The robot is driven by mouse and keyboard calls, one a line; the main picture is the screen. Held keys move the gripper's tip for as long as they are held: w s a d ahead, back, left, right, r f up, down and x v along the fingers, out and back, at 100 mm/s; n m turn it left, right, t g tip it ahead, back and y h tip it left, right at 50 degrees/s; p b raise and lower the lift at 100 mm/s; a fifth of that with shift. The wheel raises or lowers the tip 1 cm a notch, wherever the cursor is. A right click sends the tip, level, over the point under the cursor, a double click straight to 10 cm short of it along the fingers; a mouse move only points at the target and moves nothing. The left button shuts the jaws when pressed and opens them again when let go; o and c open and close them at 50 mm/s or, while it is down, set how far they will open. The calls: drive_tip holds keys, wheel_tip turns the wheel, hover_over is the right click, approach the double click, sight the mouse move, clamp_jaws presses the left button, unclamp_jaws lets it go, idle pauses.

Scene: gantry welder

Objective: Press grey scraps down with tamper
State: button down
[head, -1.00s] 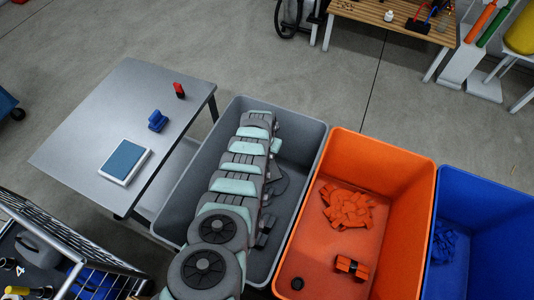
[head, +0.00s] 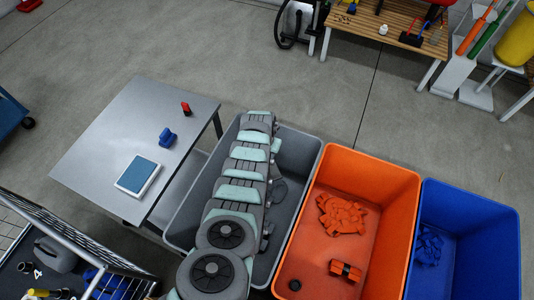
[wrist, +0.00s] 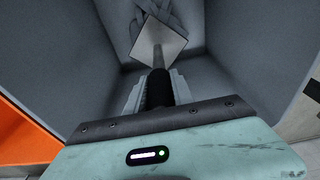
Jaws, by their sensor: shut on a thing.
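In the wrist view, my gripper (wrist: 157,92) is shut on the black handle of the tamper (wrist: 160,43). The tamper's square, light metal plate is at the far end of the handle, inside the grey bin (wrist: 235,45). Grey scraps (wrist: 158,12) lie on the bin floor beyond and partly behind the plate. I cannot tell whether the plate touches them. In the head view, my arm reaches over the grey bin (head: 309,160) and hides much of its inside, including the scraps.
An orange bin (head: 398,185) with orange scraps stands right of the grey bin, and a blue bin (head: 487,200) with blue scraps beyond it. A metal table (head: 110,140) at left holds a tablet, a blue object and a red object. A mesh cart (head: 75,245) stands at lower left.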

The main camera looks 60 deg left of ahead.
drive_tip(key=shift+r+p, duration=2.6)
drive_tip(key=shift+r, duration=0.7)
